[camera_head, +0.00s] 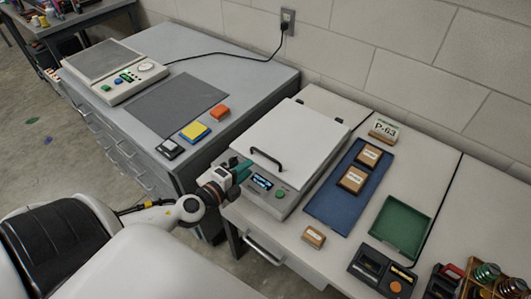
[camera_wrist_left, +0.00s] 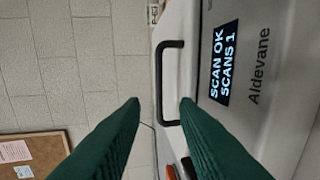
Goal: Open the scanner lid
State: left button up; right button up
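The scanner (camera_head: 262,196) stands on the light table, with a lit display and a green button on its front. Its white lid (camera_head: 305,130) lies flat and looks closed. A black bar handle (camera_head: 266,160) is at the lid's front edge; in the left wrist view the handle (camera_wrist_left: 161,80) is just ahead of the fingers. The display (camera_wrist_left: 224,62) reads "SCAN OK SCANS 1". My left gripper (camera_head: 243,170) is at the scanner's front left, close to the handle. In the left wrist view its green fingers (camera_wrist_left: 161,103) are apart with nothing gripped. My right gripper is out of view.
Right of the scanner are a blue tray (camera_head: 326,207) with labelled boxes, a small box (camera_head: 314,236), a green tray (camera_head: 401,227) and a dark device (camera_head: 382,272). The wall is behind.

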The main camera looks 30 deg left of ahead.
aim_at(265, 154)
pick_arm(q)
jog(key=p+x, duration=0.1)
jog(key=x, duration=0.8)
jog(key=shift+w+p, duration=0.25)
jog(key=shift+p, duration=0.05)
jog(key=shift+f, duration=0.1)
grip_shut()
